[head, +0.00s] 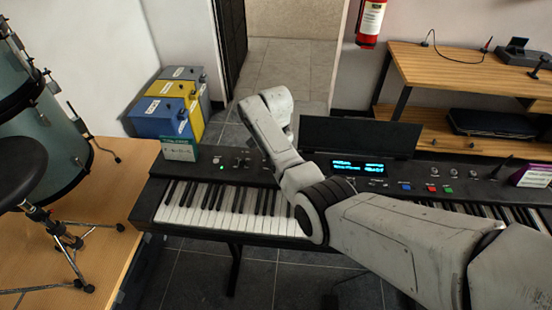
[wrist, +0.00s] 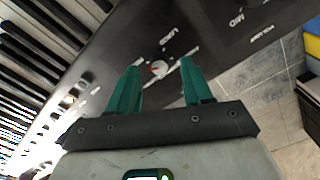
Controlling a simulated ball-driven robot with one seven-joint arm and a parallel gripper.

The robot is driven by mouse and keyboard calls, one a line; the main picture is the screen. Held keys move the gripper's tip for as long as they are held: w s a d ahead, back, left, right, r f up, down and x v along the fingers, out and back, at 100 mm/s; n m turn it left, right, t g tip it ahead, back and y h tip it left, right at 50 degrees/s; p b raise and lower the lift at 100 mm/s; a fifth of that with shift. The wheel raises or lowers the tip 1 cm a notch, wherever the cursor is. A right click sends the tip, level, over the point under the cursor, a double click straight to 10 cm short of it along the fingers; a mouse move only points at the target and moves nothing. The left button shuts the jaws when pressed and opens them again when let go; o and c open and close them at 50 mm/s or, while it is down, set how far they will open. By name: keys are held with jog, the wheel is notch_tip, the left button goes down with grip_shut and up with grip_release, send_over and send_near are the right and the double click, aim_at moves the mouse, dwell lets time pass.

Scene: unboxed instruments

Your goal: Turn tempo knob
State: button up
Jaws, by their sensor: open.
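The knob (wrist: 158,68) is small and pale with a reddish mark, on the dark panel of the keyboard (wrist: 110,60). Small white lettering lies around it; I cannot read it surely as tempo. My gripper (wrist: 158,75) has two teal fingers, open and apart, with the knob showing between their tips. I cannot tell how high the tips are above the panel. In the head view the keyboard (head: 225,157) spans the middle, with small knobs on its left panel. My gripper's fingers are hidden there behind my own arm.
A green card box (head: 179,149) stands at the keyboard's left end. A lit display (head: 358,167) and coloured buttons sit right of my arm. Yellow and blue boxes (head: 171,103) stand behind left. A drum and stool are at far left, a wooden desk (head: 455,68) at back right.

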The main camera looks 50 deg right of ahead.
notch_tip(320, 180, up, 9)
jog(key=shift+r+b, duration=0.15)
jog(key=shift+b, duration=0.3)
dwell(0.4)
